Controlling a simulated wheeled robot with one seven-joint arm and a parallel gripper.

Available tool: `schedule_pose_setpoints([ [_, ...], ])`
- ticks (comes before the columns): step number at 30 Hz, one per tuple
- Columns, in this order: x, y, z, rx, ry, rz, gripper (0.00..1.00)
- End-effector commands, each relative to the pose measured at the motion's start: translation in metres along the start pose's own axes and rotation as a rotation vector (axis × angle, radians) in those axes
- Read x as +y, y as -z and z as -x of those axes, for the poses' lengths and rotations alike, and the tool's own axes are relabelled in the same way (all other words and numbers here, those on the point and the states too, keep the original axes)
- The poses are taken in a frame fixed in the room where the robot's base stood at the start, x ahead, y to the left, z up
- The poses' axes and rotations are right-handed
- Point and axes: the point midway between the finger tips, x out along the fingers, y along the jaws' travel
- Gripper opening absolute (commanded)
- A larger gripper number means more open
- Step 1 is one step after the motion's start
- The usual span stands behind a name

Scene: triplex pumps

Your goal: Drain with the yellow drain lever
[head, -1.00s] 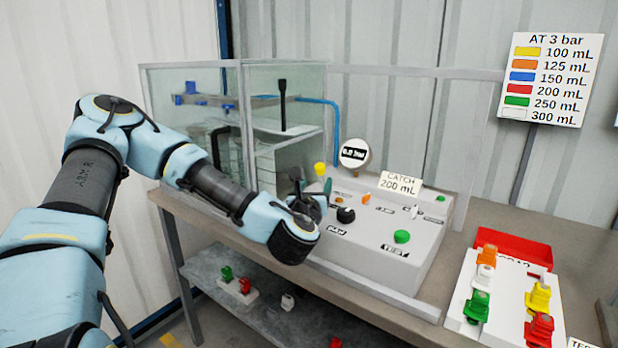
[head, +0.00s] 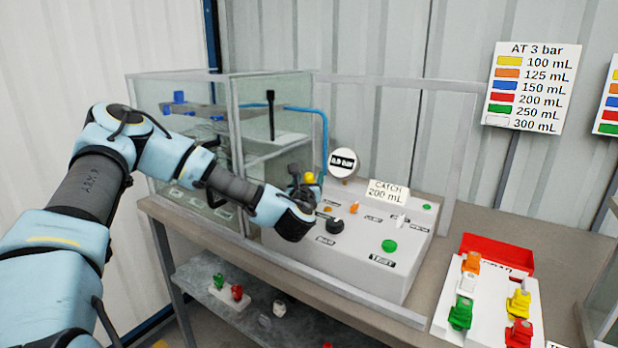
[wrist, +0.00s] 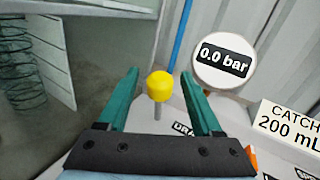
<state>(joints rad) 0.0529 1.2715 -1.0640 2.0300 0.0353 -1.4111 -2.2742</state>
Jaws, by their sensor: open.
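The yellow drain lever (wrist: 160,87) has a yellow knob on a thin grey stem. It stands upright on the grey control panel (head: 355,265), at the panel's back left. In the wrist view, my gripper (wrist: 158,80) is open, with one green finger on each side of the knob and a gap on both sides. In the head view, my gripper (head: 305,185) is at the lever's knob (head: 309,178), which shows just behind the fingers. The round gauge (wrist: 224,61) reads 0.0 bar. A sign (head: 388,192) reads CATCH 200 mL.
A glass tank (head: 185,140) stands left of the panel. The panel also carries a black knob (head: 334,227), a green button (head: 389,246) and small orange and white switches. A rack of coloured nozzles (head: 485,300) lies to the right. A colour chart (head: 532,87) stands behind.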

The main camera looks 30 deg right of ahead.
Motion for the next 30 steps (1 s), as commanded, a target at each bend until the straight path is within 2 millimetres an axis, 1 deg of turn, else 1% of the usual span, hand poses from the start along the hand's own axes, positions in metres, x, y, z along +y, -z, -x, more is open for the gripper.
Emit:
schedule_pose_setpoints([
  [4, 0.0000, 0.0003, 0.0002, 0.000, 0.000, 0.000, 0.65],
  [21, 0.0001, 0.0002, 0.0004, 0.000, 0.000, -0.001, 0.01],
  [22, 0.0001, 0.0001, 0.0004, 0.000, 0.000, -0.001, 0.00],
  [30, 0.0001, 0.0001, 0.0004, 0.000, 0.000, -0.001, 0.00],
])
